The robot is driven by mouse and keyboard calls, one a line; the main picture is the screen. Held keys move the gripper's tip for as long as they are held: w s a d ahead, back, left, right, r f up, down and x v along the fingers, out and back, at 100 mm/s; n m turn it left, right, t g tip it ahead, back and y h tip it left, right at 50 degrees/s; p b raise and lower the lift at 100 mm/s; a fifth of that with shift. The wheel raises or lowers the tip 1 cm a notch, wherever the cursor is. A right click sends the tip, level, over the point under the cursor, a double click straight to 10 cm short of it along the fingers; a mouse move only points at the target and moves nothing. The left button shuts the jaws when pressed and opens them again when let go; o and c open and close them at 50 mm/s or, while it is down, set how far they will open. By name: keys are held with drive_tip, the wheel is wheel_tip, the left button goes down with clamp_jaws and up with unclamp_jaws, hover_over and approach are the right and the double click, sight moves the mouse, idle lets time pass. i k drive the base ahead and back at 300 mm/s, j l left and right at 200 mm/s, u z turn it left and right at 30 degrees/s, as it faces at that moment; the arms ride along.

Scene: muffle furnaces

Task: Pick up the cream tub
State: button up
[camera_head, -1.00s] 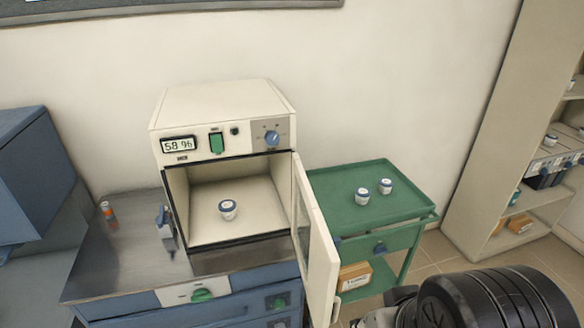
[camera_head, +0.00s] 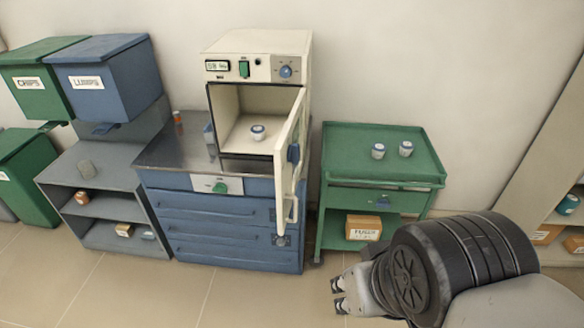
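Three small whitish tubs with blue markings are in view, and I cannot tell by colour which is the cream tub. One tub (camera_head: 258,132) stands upright inside the open white furnace (camera_head: 258,42). Two more, a left tub (camera_head: 378,151) and a right tub (camera_head: 405,149), stand upright on the green cart (camera_head: 350,135). My gripper (camera_head: 339,295) is at the lower right, in front of the cart and apart from all the tubs. Its two fingertips are apart with nothing between them.
The furnace door (camera_head: 290,165) swings out toward me between the furnace and cart. A small orange-capped bottle (camera_head: 178,118) stands on the metal counter left of the furnace. The tiled floor (camera_head: 190,290) in front is clear.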

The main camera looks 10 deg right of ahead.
sight(258, 130)
drive_tip(key=i+j+z, duration=0.1)
drive_tip(key=i+j, duration=0.45)
drive_tip(key=i+j+z, duration=0.1)
drive_tip(key=i+j, duration=0.55)
drive_tip(key=i+j+z, duration=0.1)
drive_tip(key=i+j, duration=0.45)
drive_tip(key=i+j+z, duration=0.1)
drive_tip(key=i+j, duration=0.4)
drive_tip(key=j, duration=0.3)
drive_tip(key=i+j+z, duration=0.1)
drive_tip(key=z, duration=1.15)
